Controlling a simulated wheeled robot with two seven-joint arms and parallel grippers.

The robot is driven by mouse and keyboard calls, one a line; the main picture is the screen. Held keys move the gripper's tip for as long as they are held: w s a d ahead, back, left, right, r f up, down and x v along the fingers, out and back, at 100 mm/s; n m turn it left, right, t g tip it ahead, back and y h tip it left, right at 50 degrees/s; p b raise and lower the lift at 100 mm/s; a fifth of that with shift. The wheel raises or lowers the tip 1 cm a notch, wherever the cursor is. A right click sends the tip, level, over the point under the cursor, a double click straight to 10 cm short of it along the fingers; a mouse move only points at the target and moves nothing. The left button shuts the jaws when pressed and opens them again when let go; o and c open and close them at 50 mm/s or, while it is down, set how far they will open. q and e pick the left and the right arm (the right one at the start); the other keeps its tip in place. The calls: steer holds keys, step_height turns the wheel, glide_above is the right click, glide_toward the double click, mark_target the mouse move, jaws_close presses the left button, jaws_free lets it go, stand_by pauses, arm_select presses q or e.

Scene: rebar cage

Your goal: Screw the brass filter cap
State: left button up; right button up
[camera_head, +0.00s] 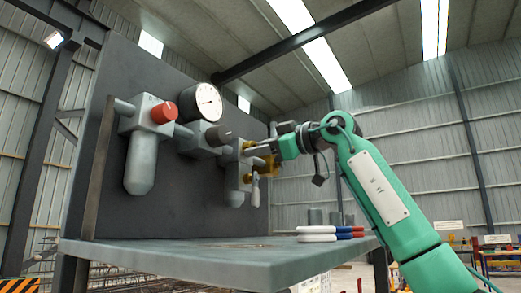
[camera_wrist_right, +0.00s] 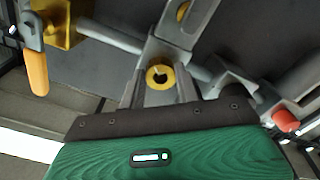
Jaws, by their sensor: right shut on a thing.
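The brass filter cap (camera_wrist_right: 160,77) is a round ring with a dark centre. In the right wrist view it sits between the two fingers of my right gripper (camera_wrist_right: 163,88), which is shut on it. The cap is at the grey lubricator block (camera_wrist_right: 172,48) on the panel; its thread and how far it is seated are hidden. In the head view my right gripper (camera_head: 262,148) reaches the block from the right, where the cap (camera_head: 249,144) shows small. My left gripper is not in view.
A brass valve (camera_wrist_right: 62,22) with an orange-yellow handle (camera_wrist_right: 38,75) is close beside the gripper. Along the dark panel (camera_head: 150,75) are a red knob (camera_head: 164,112), a gauge (camera_head: 206,101) and a grey bowl (camera_head: 141,165). White, red and blue discs (camera_head: 317,238) lie on the shelf (camera_head: 200,262), whose left side is clear.

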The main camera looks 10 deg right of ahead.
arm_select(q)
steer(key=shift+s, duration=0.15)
arm_select(e)
steer(key=o, duration=0.8)
steer(key=shift+o, duration=0.8)
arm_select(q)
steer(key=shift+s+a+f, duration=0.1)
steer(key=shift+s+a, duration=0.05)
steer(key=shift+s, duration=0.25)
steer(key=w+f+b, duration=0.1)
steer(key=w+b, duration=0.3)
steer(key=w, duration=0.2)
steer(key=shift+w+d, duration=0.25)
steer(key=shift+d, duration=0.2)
arm_select(e)
steer(key=v, duration=1.3)
steer(key=shift+s+d, duration=0.25)
steer(key=shift+d, duration=0.05)
